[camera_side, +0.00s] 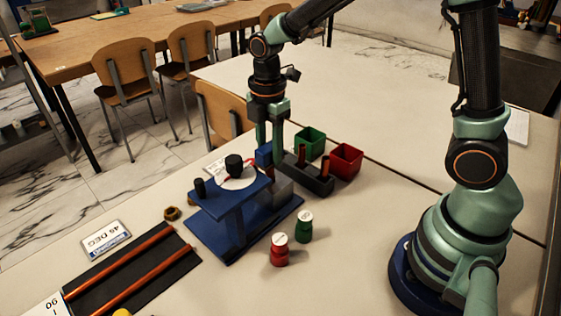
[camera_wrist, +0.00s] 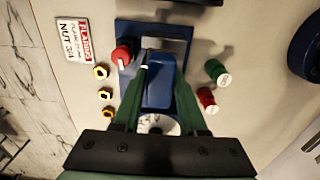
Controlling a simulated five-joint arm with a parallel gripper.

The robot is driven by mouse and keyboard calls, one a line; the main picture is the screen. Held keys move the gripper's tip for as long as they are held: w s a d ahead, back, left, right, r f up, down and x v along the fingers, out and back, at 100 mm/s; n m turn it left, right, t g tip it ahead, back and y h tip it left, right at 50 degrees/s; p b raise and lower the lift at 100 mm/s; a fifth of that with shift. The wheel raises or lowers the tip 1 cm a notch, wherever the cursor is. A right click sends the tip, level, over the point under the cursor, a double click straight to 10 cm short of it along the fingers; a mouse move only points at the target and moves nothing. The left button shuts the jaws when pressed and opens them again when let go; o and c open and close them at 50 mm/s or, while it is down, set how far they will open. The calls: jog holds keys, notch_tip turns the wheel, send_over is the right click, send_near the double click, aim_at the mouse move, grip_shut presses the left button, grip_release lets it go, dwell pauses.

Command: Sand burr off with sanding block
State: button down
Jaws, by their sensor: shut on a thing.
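My gripper (camera_side: 269,146) points down over the far right end of the blue stand (camera_side: 228,210). Its green fingers are shut on a small blue block (camera_side: 263,156), which looks like the sanding block. In the wrist view a blue body (camera_wrist: 158,92) shows between the fingers, and I cannot tell how much of it is the block and how much the stand. A white disc (camera_side: 236,181) with a black knob (camera_side: 234,164) sits on top of the stand, left of the gripper. I cannot make out the burr, nor whether the block touches the work.
A dark rack (camera_side: 312,181) with upright orange pieces stands right of the gripper, near a green bin (camera_side: 310,142) and a red bin (camera_side: 346,160). A red bottle (camera_side: 279,252) and a green bottle (camera_side: 303,228) stand in front. Copper-coloured rods (camera_side: 125,258) lie on a black mat at left.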

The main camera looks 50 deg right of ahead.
jog(key=shift+f, duration=0.6)
dwell(0.7)
jog(key=shift+a, duration=0.1)
jog(key=shift+a, duration=0.75)
jog(key=shift+d, duration=0.2)
jog(key=shift+s+d+f, duration=0.1)
jog(key=shift+d, duration=1.4)
jog(key=shift+a, duration=0.1)
jog(key=shift+a, duration=1.6)
jog(key=shift+d, duration=0.2)
